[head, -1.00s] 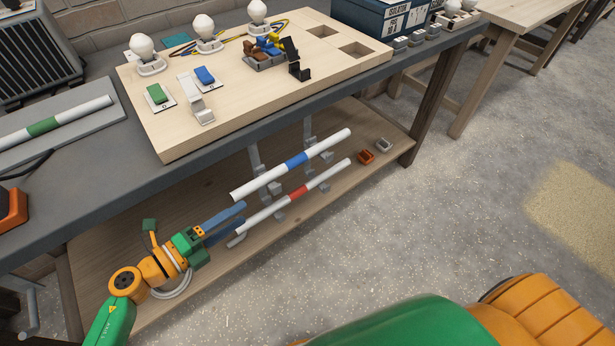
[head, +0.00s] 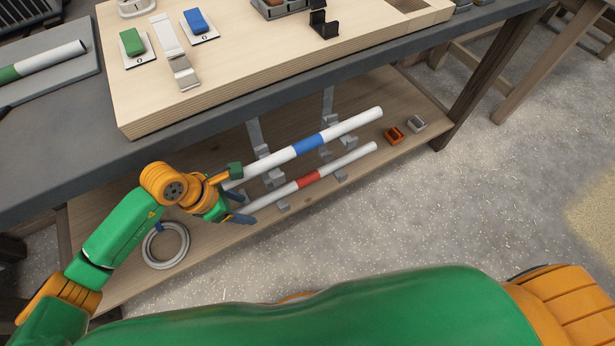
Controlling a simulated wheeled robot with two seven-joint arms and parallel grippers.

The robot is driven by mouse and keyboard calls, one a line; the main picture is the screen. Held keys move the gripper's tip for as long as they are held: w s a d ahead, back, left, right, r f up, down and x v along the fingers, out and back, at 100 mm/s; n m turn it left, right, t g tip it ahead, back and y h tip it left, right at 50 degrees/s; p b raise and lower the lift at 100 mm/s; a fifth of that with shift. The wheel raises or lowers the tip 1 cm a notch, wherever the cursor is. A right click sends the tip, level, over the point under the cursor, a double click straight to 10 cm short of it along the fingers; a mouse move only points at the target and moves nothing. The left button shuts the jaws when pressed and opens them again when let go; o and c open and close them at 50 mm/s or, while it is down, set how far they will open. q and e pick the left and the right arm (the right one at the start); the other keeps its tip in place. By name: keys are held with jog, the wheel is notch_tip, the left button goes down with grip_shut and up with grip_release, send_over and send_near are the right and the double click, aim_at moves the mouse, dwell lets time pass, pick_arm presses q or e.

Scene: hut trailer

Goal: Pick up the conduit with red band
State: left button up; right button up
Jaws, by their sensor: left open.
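The conduit with red band (head: 343,161) is a white tube with a red band near its middle. It lies slanted on grey brackets above the lower shelf, below and in front of a similar conduit with a blue band (head: 352,123). My left gripper (head: 241,207) is open at the left ends of the two conduits, its blue fingers close to the red-banded one's left end. I cannot tell whether they touch it. My own wrist partly hides the left ends. My right gripper is not in view.
The wooden lower shelf (head: 205,252) carries a coiled grey cable (head: 166,246), an orange clip (head: 394,135) and a grey clip (head: 416,124). The workbench top (head: 60,150) overhangs the shelf, with a wooden board (head: 250,65) on it. The floor in front is clear.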

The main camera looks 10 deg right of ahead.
pick_arm(q)
grip_shut()
jog(key=shift+r, duration=0.15)
